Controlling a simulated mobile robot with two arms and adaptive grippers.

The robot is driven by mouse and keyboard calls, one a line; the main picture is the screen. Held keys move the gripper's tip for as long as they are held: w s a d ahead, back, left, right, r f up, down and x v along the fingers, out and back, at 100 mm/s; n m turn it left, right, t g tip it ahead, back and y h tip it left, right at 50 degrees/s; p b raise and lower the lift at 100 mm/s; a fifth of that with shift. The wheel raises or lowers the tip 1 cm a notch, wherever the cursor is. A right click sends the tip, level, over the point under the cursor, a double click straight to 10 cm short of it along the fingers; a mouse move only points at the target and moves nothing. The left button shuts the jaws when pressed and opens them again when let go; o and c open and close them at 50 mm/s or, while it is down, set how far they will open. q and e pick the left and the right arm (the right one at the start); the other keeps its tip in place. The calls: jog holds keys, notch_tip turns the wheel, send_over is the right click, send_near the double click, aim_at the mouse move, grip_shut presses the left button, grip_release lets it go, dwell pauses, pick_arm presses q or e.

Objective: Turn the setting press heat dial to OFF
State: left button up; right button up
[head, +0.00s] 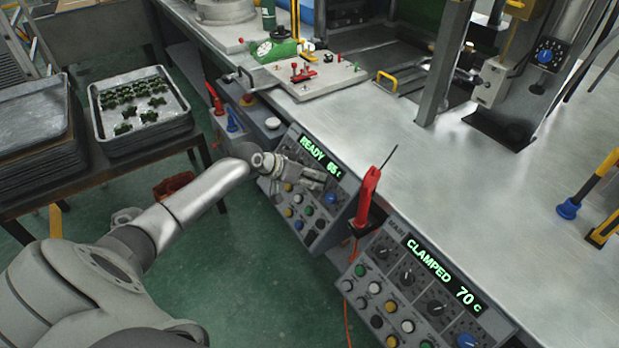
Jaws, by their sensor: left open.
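Two control panels hang on the bench's front edge. The left panel (312,222) has a display reading READY 65 C, coloured buttons and a blue knob (330,198). The right panel (392,290) reads CLAMPED 70 C, with several black dials (408,275), coloured buttons and a blue knob (466,340) near the lower edge. Labels are too small to tell which dial is the heat dial or where it points. My left gripper (308,180) is open in front of the left panel, just below its display, covering some controls. Contact cannot be told. My right gripper is out of view.
A red-handled tool (368,190) stands in a holder between the panels. The metal bench top (420,160) is largely clear in its middle. A tray (107,128) with green pieces sits on a side table at left. Green floor (240,275) is open below the arm.

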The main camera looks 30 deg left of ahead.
pick_arm(q)
jog(key=c, duration=1)
